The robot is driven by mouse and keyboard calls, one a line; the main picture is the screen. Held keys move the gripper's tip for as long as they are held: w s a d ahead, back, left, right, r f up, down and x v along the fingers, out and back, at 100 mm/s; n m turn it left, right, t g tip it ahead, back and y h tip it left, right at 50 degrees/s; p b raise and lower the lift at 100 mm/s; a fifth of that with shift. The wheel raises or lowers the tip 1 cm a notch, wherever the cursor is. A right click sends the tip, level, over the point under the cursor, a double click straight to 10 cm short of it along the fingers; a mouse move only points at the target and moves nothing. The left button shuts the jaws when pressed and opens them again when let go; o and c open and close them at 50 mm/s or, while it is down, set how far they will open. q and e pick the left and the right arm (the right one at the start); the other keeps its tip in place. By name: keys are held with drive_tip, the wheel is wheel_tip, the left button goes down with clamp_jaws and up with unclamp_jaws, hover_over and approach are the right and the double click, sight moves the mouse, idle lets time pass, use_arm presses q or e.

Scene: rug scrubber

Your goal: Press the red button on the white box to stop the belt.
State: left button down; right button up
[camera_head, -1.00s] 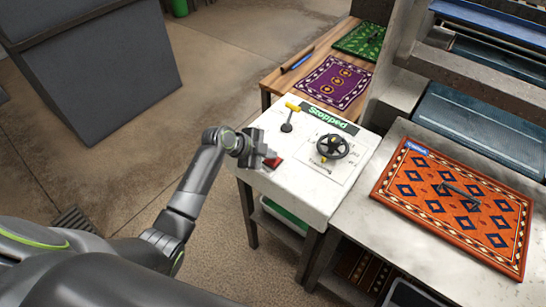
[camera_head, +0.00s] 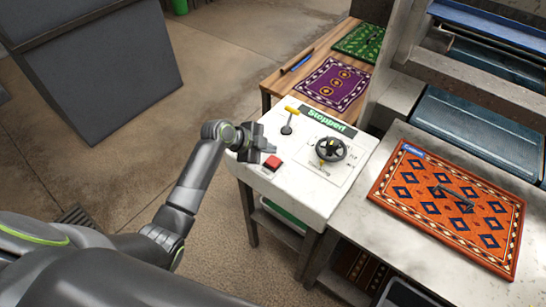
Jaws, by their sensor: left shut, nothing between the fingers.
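The white box (camera_head: 308,205) stands in the middle of the head view, its top facing up. The red button (camera_head: 272,163) sits near the box's left front corner and shows clear. A green sign reading "Stopped" (camera_head: 328,121) lies along the box's back edge. My right gripper is not in view.
A black handwheel (camera_head: 331,149) and a yellow-handled lever (camera_head: 289,118) stand on the box top near the gripper. An orange rug (camera_head: 452,211) lies on the table at right. A purple rug (camera_head: 332,83) and a green rug (camera_head: 360,41) lie on the wooden table behind.

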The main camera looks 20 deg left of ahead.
sight(269, 161)
use_arm(q)
drive_tip(key=shift+r+p, duration=0.85)
drive_tip(key=shift+r, duration=0.65)
drive_tip(key=shift+f, duration=0.1)
